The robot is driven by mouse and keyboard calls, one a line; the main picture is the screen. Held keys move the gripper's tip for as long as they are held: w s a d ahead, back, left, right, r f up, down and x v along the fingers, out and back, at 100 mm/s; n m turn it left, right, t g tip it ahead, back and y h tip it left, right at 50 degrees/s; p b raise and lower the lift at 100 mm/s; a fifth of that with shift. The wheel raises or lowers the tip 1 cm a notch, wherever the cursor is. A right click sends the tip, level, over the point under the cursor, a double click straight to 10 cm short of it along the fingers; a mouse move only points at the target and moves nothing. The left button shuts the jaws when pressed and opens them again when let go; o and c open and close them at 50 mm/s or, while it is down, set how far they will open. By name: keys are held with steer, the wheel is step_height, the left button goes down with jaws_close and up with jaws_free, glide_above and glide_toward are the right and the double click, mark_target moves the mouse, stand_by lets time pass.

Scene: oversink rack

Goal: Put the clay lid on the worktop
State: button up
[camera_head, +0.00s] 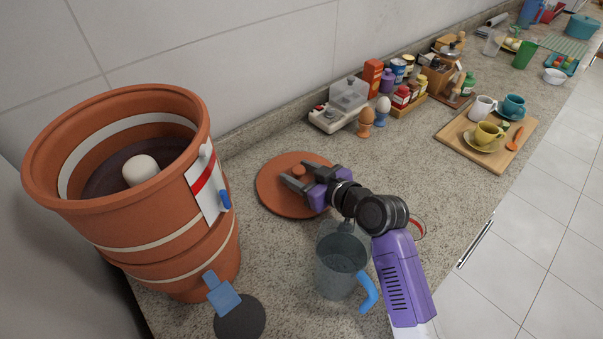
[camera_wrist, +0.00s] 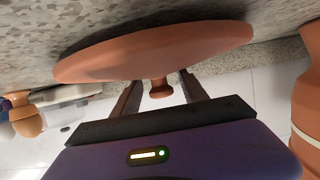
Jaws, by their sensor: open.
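The clay lid (camera_head: 272,196) is a flat terracotta disc with a small round knob. In the head view it lies on the speckled worktop (camera_head: 270,257), between the clay filter pot and the egg cups. My gripper (camera_head: 290,177) is at the lid, with its open fingers on either side of the knob. In the wrist view the lid (camera_wrist: 160,50) fills the top of the picture, and its knob (camera_wrist: 160,89) sits between the two fingers of my gripper (camera_wrist: 160,92). I cannot tell whether the fingers touch the knob.
The tall clay pot (camera_head: 135,215) stands open at the left, with a white dome inside. A clear jug (camera_head: 340,262) with a blue handle stands close below my gripper. Egg cups (camera_head: 366,124), jars and a wooden tray (camera_head: 458,145) with cups stand further back.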

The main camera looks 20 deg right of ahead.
steer(key=shift+r, duration=0.2)
steer(key=b+v, duration=0.1)
steer(key=v, duration=1.1)
